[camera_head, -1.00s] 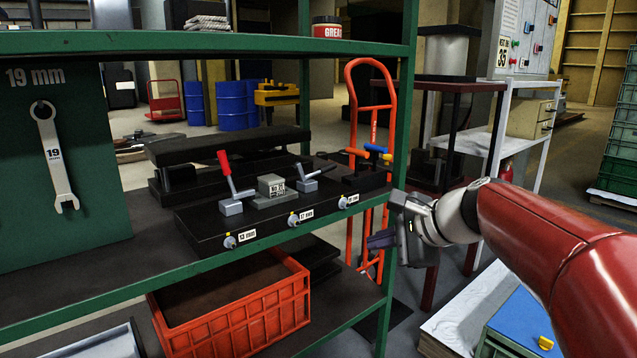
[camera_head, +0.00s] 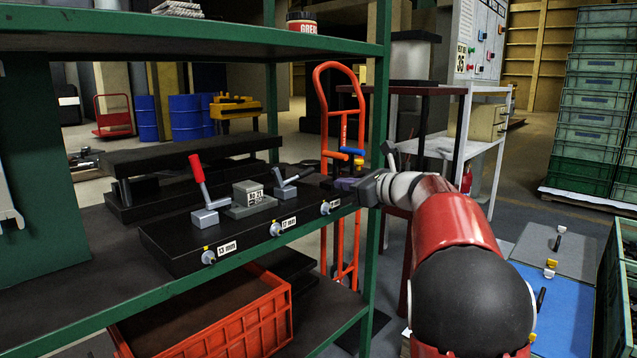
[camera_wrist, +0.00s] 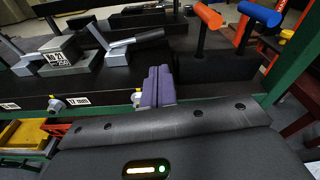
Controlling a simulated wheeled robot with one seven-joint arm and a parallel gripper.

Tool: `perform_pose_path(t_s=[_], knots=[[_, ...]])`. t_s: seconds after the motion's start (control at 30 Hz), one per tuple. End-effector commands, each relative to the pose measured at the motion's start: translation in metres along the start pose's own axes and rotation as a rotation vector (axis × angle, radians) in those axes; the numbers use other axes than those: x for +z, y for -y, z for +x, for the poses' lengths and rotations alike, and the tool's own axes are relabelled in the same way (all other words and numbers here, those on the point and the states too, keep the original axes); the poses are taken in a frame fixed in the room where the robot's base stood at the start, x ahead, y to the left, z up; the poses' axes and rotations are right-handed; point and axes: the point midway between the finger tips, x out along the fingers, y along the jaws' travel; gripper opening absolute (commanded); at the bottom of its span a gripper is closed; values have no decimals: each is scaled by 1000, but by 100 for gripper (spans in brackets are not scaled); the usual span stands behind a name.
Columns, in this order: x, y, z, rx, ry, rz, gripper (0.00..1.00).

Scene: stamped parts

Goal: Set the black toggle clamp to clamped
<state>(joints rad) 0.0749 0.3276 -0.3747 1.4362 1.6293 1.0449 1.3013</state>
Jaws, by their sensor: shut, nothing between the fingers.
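The black toggle clamp (camera_head: 287,190) is the right-hand clamp on the black fixture (camera_head: 187,245). It has a grey base and a black-gripped lever that leans low to the right. In the wrist view the clamp (camera_wrist: 118,55) lies just beyond and left of my fingers. A labelled grey block (camera_head: 249,198) sits beside it, to its left. My gripper (camera_head: 345,184) is at the right end of the fixture, by the shelf post. In the wrist view its purple fingers (camera_wrist: 158,86) are together and empty, apart from the lever.
A red-handled clamp (camera_head: 201,190) stands upright at the fixture's left. Orange and blue T-handle tools (camera_wrist: 230,30) stand close right of my fingers. A green shelf post (camera_head: 377,170) is near my wrist, with an upper shelf (camera_head: 190,45) above. An orange crate (camera_head: 230,330) is below.

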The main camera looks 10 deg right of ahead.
Motion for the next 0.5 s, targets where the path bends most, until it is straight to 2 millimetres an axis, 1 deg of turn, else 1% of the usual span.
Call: perform_pose_path(t_s=[0.17,0.4,0.5], knots=[[-1,-1,19,3,-1,-1,0],[0,-1,64,4,-2,-2,0],[0,-1,79,2,-2,-2,0]])
